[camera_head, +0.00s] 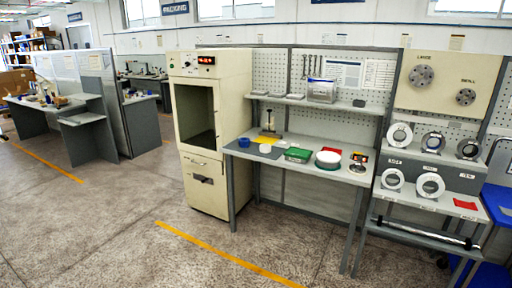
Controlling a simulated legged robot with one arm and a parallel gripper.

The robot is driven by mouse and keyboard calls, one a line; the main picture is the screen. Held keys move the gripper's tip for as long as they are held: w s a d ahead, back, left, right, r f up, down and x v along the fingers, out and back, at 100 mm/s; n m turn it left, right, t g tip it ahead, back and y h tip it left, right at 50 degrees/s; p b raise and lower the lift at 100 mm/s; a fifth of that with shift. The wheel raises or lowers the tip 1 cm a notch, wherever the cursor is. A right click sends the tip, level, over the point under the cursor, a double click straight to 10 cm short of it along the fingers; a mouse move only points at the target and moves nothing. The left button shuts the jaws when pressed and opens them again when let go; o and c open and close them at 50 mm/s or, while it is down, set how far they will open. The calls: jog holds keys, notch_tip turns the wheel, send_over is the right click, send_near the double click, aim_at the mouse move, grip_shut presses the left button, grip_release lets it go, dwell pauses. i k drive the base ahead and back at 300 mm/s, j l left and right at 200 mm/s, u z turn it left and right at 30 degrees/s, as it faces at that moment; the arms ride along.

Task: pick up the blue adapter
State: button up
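A small round blue piece (244,142) sits at the left end of the grey workbench (345,175), beside a dark mat. It looks like the blue adapter, but it is too small to make out its shape. Several ring-shaped parts rest on the sloped rack at the right; one of them, a dark-centred ring (433,142), has a bluish tint. My gripper and arm are not in view.
A beige cabinet (207,182) with an open chamber stands left of the workbench. The bench also holds a green box (298,154) and a white round part (328,157). A blue cart (497,205) is at the right edge. The floor in front is clear, with yellow lines.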

aim_at(244, 142)
jog(key=i, duration=2)
jog(key=i+u, duration=0.1)
jog(key=i, duration=0.7)
jog(key=i+l+u, duration=0.15)
jog(key=i, duration=0.65)
jog(key=i+l+u, duration=0.1)
jog(key=i, duration=0.7)
